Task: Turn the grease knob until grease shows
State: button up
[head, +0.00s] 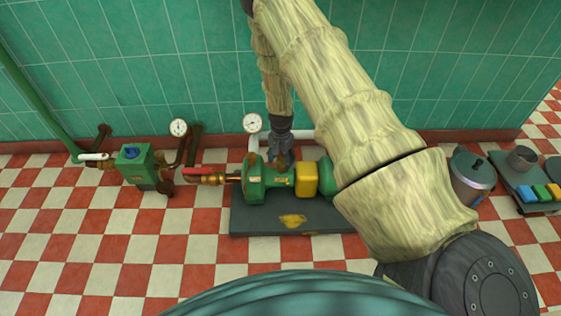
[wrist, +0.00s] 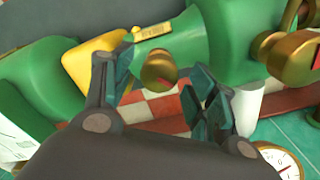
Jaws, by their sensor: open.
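A green pump (head: 262,188) stands on a dark grey base (head: 250,222); its green body (wrist: 225,40) also fills the top of the wrist view. A brass knob (wrist: 158,72), which looks like the grease knob, sits on the pump's narrow middle part. My gripper (head: 281,160) points down over this part from above and hides the knob in the head view. In the wrist view my gripper (wrist: 167,78) is open, with one finger on each side of the knob and gaps visible between. I cannot make out any grease at the knob.
A yellow guard (head: 307,179) sits right of the gripper. A red-handled valve (head: 207,171) and a pressure gauge (head: 252,123) are to its left. A green box (head: 135,163) stands further left. A pot (head: 472,175) and a cart (head: 530,185) stand at right. The front floor is clear.

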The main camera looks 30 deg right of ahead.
jog(key=shift+f, duration=0.1)
jog(key=c, duration=1)
jog(key=shift+c, duration=0.2)
jog(key=shift+n+p, duration=0.3)
jog(key=shift+p, duration=0.25)
jog(key=shift+n, duration=0.3)
jog(key=o, duration=1)
jog(key=shift+o, duration=0.2)
